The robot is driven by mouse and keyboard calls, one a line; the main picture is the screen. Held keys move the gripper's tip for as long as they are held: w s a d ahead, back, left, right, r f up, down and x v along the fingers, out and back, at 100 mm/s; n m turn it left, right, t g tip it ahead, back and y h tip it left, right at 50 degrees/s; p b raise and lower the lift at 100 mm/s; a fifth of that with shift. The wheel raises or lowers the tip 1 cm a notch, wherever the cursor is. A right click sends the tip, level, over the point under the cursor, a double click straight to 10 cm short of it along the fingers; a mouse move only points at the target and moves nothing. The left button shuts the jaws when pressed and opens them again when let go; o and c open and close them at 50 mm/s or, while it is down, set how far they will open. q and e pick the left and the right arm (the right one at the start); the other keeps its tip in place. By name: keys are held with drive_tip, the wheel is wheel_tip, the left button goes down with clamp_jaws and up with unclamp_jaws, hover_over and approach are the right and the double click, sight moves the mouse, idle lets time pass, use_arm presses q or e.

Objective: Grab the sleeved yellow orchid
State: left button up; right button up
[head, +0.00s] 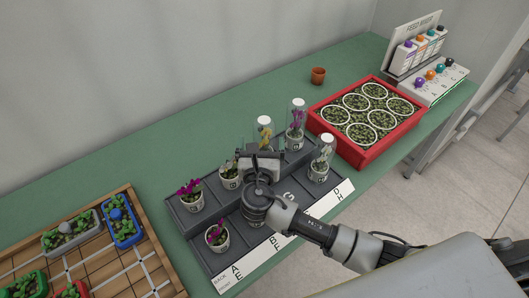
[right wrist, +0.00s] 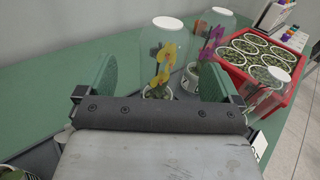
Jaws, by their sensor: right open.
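The sleeved yellow orchid (head: 264,130) stands in the back row of the grey stepped rack, inside a clear sleeve with a white top. In the right wrist view the yellow orchid (right wrist: 163,68) is upright between the two green finger pads. My right gripper (head: 260,150) is open just in front of it, and its body hides the orchid's lower part in the head view. In the right wrist view the gripper (right wrist: 158,82) has a finger on each side, with nothing visibly clamped. My left gripper does not show in either view.
A sleeved purple orchid (head: 298,116) stands close to the right of the yellow one. A sleeved white orchid (head: 326,151) is at front right. Unsleeved potted orchids, one magenta (head: 190,189), stand at left. A red crate (head: 338,145) is beyond the rack (head: 205,215).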

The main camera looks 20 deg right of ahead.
sight(264, 135)
drive_tip(key=shift+w+d, duration=0.2)
drive_tip(key=shift+w, duration=0.15)
drive_tip(key=x, duration=0.1)
drive_tip(key=p+x, duration=0.1)
drive_tip(key=x, duration=0.3)
drive_tip(key=shift+s+d+r+p, duration=0.1)
drive_tip(key=shift+d+r+p, duration=0.15)
drive_tip(key=shift+r+p, duration=0.1)
drive_tip(key=shift+f, duration=0.15)
drive_tip(key=c, duration=1.3)
